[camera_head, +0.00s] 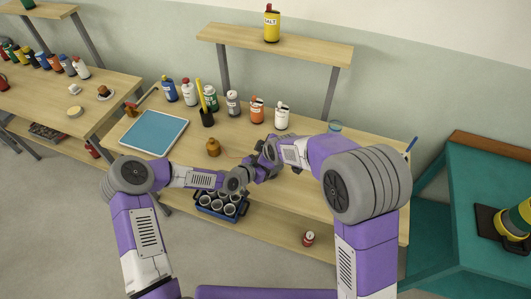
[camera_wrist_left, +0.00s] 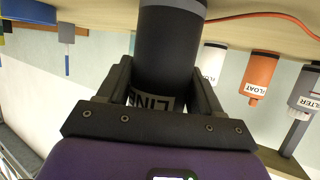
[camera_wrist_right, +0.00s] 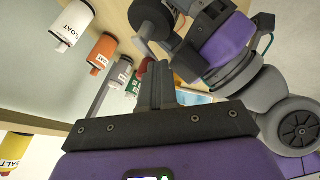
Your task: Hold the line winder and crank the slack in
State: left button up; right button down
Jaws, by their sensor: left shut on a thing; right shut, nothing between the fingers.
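The line winder (camera_wrist_left: 170,45) is a dark cylinder with a grey band and a white label that reads LINE. My left gripper (camera_wrist_left: 165,80) is shut around it in the left wrist view. In the right wrist view the winder's dark round body (camera_wrist_right: 150,18) shows at the top, held by my left arm. My right gripper (camera_wrist_right: 157,78) is shut and empty, its fingertips a little apart from the winder in the picture. In the head view both grippers meet over the bench and largely hide the winder.
The bench (camera_head: 185,105) bears a blue tray (camera_head: 153,132), a brass-coloured weight (camera_head: 213,147), and several labelled bottles along the back. An orange line (camera_wrist_left: 265,15) lies on it. A crate of cups (camera_head: 221,207) and a red can (camera_head: 308,239) are on the lower shelf.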

jog(key=w+m+h, duration=0.1)
jog(key=m+h, duration=0.1)
jog(key=m, duration=0.2)
jog(key=w+a+m+h, duration=0.1)
jog(key=m+h, duration=0.1)
jog(key=m, duration=0.1)
jog(key=w+m+h, duration=0.1)
jog(key=m+h, duration=0.2)
jog(key=m, duration=0.1)
jog(key=shift+w+a+m, duration=0.25)
jog(key=shift+w+m, duration=0.05)
jog(key=shift+w, duration=0.1)
jog(key=shift+w+d+r+m+g+h, duration=0.1)
jog(key=shift+w+d+m+g+h, duration=0.4)
jog(key=shift+m, duration=0.45)
jog(key=shift+w+d+f+m+g+h, duration=0.1)
jog(key=shift+w+d+m+g+h, duration=0.25)
jog(key=shift+w+d+m+g, duration=0.45)
jog(key=shift+w+d+r+m+g+h, duration=0.15)
jog(key=shift+d+m+h, duration=0.3)
jog(key=shift+m, duration=0.7)
